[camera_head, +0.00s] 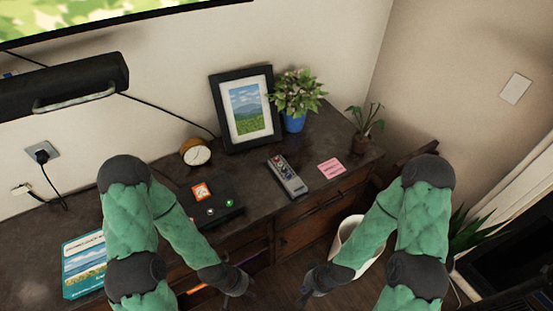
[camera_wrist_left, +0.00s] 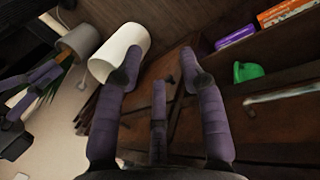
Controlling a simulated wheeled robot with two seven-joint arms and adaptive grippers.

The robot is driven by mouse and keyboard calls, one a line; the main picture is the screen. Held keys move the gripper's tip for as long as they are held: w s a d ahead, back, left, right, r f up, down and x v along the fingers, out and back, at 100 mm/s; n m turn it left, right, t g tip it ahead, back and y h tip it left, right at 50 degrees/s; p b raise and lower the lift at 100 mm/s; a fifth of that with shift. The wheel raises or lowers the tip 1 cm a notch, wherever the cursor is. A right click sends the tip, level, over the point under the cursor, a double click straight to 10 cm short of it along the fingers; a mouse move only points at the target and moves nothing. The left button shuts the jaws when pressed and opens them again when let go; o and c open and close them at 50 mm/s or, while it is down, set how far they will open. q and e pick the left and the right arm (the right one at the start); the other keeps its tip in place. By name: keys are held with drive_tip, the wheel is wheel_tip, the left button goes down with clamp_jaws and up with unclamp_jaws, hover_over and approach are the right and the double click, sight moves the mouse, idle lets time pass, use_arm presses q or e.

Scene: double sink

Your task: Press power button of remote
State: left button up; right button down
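The remote (camera_head: 287,176) lies on the dark desk, in front of the picture frame. It is grey with a dark upper part and small buttons, too small to tell which is the power button. My left gripper (camera_head: 242,290) hangs in front of the desk, below and left of the remote, not touching it. In the left wrist view its purple fingers (camera_wrist_left: 160,75) are spread with nothing between them. My right gripper (camera_head: 308,293) hangs in front of the desk further right, clear of the remote. Its fingers look apart and empty in the left wrist view (camera_wrist_left: 38,88). The remote is not in that view.
A black box with buttons (camera_head: 211,203) and a pink note (camera_head: 331,168) flank the remote. Behind are a clock (camera_head: 195,152), picture frame (camera_head: 246,108) and potted plant (camera_head: 295,95). A white bin (camera_head: 347,236) stands below the desk's front. A book (camera_head: 84,264) lies left.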

use_arm(q)
clamp_jaws()
idle(1.0)
